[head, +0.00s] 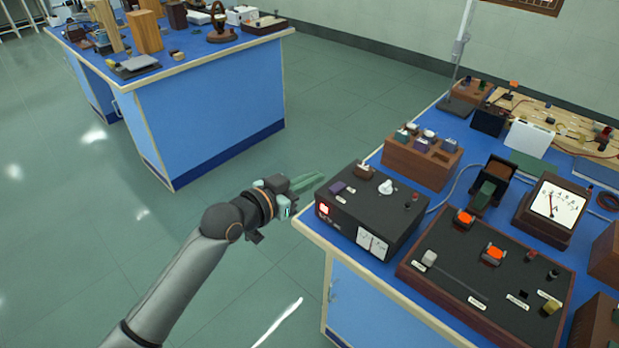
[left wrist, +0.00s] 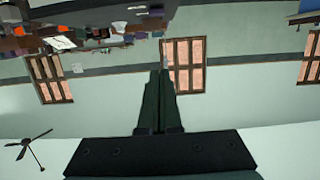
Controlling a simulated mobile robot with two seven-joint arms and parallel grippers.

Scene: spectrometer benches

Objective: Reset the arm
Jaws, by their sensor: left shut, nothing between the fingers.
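My left arm comes in from the lower left in the head view. Its gripper (head: 306,183) is over the floor gap, beside the near left corner of the right bench. The green fingers are shut together with nothing between them. In the left wrist view the gripper (left wrist: 157,80) shows as two dark fingers pressed side by side, and the picture there is upside down. My right gripper is in neither view.
The right bench (head: 345,256) carries a black power box (head: 345,224), a dark panel (head: 440,287) with orange-topped parts, a wooden block (head: 408,165) and a meter (head: 551,205). Another blue bench (head: 215,110) stands at the back left. Green floor (head: 80,230) between and left is clear.

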